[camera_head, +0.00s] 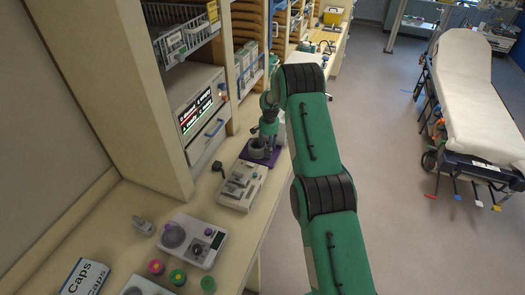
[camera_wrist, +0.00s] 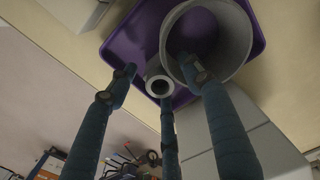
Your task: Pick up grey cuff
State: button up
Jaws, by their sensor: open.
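The grey cuff (camera_head: 257,152) sits on a small purple tray (camera_head: 272,160) on the counter, under my gripper (camera_head: 268,128). In the wrist view the cuff (camera_wrist: 242,38) shows as a wide, open grey ring with a small, thick ring joined to its side, over the purple tray (camera_wrist: 122,42). My gripper (camera_wrist: 160,84) has its three fingers spread. One fingertip overlaps the wide ring's opening, one is left of the small ring, and one is just below it. I cannot tell whether any finger touches the cuff. Nothing is held.
A pale device (camera_head: 242,188) stands just in front of the tray. A monitor (camera_head: 199,116) and a wire basket (camera_head: 182,40) are on the left. Another device (camera_head: 190,242), coloured caps (camera_head: 178,277) and a Caps box (camera_head: 84,279) are nearer. A stretcher (camera_head: 475,90) stands across the open floor.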

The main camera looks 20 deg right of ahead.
jog(key=shift+c, duration=0.5)
jog(key=c, duration=1.1)
jog(key=shift+r, duration=0.15)
jog(key=shift+r+b, duration=0.65)
jog(key=shift+r, duration=4.3)
